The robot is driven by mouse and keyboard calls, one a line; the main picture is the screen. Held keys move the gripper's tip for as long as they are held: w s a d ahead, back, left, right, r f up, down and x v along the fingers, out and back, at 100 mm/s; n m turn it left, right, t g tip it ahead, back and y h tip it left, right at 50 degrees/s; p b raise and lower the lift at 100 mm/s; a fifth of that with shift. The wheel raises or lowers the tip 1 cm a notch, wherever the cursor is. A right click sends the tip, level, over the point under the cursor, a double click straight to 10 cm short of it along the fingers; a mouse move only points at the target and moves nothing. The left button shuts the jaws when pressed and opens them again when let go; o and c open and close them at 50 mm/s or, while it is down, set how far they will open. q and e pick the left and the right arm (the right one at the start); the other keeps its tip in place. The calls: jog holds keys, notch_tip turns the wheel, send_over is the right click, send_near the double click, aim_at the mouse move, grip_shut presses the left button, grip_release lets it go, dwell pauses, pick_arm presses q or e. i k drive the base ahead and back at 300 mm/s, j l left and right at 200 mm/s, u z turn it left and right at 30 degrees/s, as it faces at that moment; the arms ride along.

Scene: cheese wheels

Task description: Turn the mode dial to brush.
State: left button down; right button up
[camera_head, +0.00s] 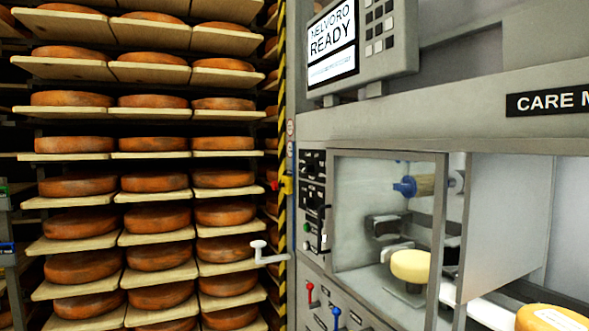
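The care machine (500,112) fills the right half of the view. A narrow control strip (305,262) runs down its front, left of the glass window. It carries an upper black panel (312,163) and a lower black panel (312,196) with small dark controls. I cannot tell which control is the mode dial, nor read its labels or setting, because the strip is small and seen at a steep angle. The screen (332,42) above reads "NELVORO READY". Neither of my grippers shows in this view.
Shelves of orange cheese wheels (152,184) fill the left. A white-knobbed crank (264,252) sticks out left of the machine. Red (310,290) and blue (336,316) levers sit low. A pale cheese wheel (410,265) and a blue-ended roller (408,187) are behind the window.

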aim_at(308, 168)
jog(key=i+j+u, duration=0.3)
jog(key=i, duration=0.25)
jog(key=i+u, duration=0.25)
jog(key=i, duration=0.25)
